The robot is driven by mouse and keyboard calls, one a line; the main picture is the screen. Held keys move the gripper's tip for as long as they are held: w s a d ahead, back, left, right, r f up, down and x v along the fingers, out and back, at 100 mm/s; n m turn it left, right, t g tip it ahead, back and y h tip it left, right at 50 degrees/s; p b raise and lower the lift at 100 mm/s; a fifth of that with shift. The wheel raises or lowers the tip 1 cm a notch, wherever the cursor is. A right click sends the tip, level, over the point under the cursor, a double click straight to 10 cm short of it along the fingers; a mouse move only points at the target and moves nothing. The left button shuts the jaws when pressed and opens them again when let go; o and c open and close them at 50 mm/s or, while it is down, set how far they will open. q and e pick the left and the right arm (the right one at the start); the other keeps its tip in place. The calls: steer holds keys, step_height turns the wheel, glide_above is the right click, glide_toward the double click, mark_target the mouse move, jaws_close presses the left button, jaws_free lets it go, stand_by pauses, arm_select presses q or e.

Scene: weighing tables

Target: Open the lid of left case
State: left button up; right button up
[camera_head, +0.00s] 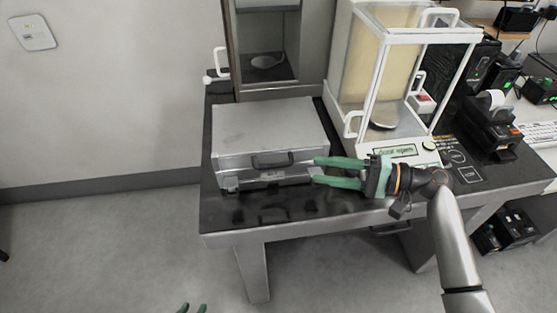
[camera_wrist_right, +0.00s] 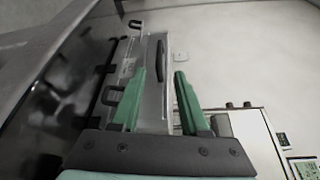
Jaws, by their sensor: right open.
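A grey metal case (camera_head: 262,130) lies on the left part of the black tabletop, its lid down. Its front has a dark handle (camera_head: 272,162) and a seam with latch parts below. In the right wrist view the case front (camera_wrist_right: 153,105) is seen sideways between and beyond the fingers, with the handle (camera_wrist_right: 160,58) and dark clasps. My right gripper (camera_head: 316,170) is open, its green fingertips at the case's front right corner; I cannot tell if they touch it.
A glass-walled balance (camera_head: 392,80) stands right of the case, and another weighing cabinet (camera_head: 267,50) stands behind it. A small printer (camera_head: 490,125) is further right. The table's front edge (camera_head: 270,232) runs below the case. The floor at left is clear.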

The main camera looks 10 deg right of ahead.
mark_target(286, 166)
steer(key=p+x, duration=0.1)
steer(key=x, duration=0.9)
steer(key=shift+w+a+f, duration=0.1)
jaws_close()
stand_by(1.1)
